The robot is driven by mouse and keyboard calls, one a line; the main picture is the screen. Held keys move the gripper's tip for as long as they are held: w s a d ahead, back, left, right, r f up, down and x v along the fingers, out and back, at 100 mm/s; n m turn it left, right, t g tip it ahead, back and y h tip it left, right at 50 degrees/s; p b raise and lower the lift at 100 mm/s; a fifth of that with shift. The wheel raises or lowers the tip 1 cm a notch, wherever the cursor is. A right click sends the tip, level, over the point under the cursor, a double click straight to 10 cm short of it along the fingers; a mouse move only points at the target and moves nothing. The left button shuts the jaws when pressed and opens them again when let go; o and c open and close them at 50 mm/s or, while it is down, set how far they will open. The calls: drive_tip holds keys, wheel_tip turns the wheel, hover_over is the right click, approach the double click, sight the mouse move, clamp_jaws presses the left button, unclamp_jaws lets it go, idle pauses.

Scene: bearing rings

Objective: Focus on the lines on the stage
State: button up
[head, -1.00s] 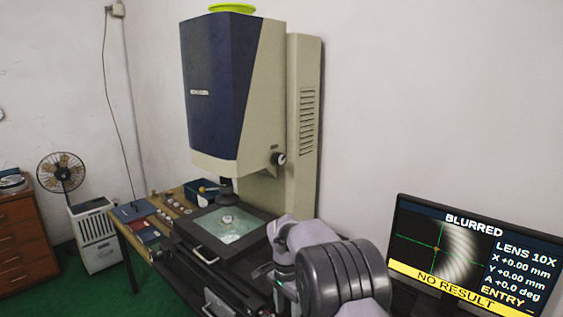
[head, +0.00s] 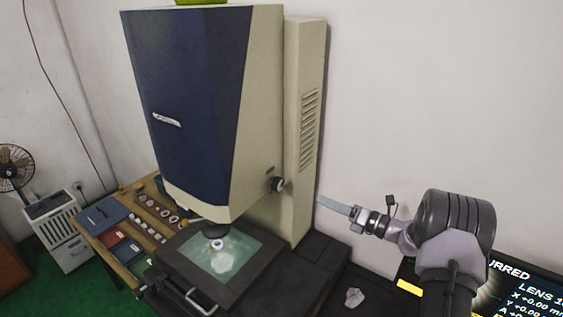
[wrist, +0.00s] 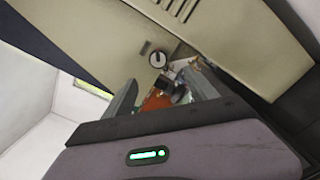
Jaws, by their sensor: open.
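The measuring machine (head: 190,90) has a blue and cream head above a dark stage (head: 180,262) with a lit glass plate. A small pale ring (head: 217,244) sits on the glass under the lens (head: 214,229). A focus knob (head: 277,184) is on the right side of the head; it also shows in the wrist view (wrist: 157,59), beyond the fingers. My gripper (head: 324,202) is open and empty, to the right of the column and apart from the knob. The monitor (head: 535,290) is partly hidden by my arm; "RRED" and "LENS 10" are legible.
A wooden bench (head: 140,205) left of the stage holds several rings, a blue case (head: 101,215) and a red box (head: 127,251). The cream column (head: 303,130) stands behind the knob.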

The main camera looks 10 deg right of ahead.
sight(282, 186)
drive_tip(key=x, duration=1.1)
drive_tip(key=p+x, duration=0.1)
drive_tip(key=x, duration=0.4)
drive_tip(key=shift+s+a+f, duration=0.1)
drive_tip(key=shift+s+a, duration=0.05)
drive_tip(key=shift+a, duration=0.35)
drive_tip(key=c, duration=1.4)
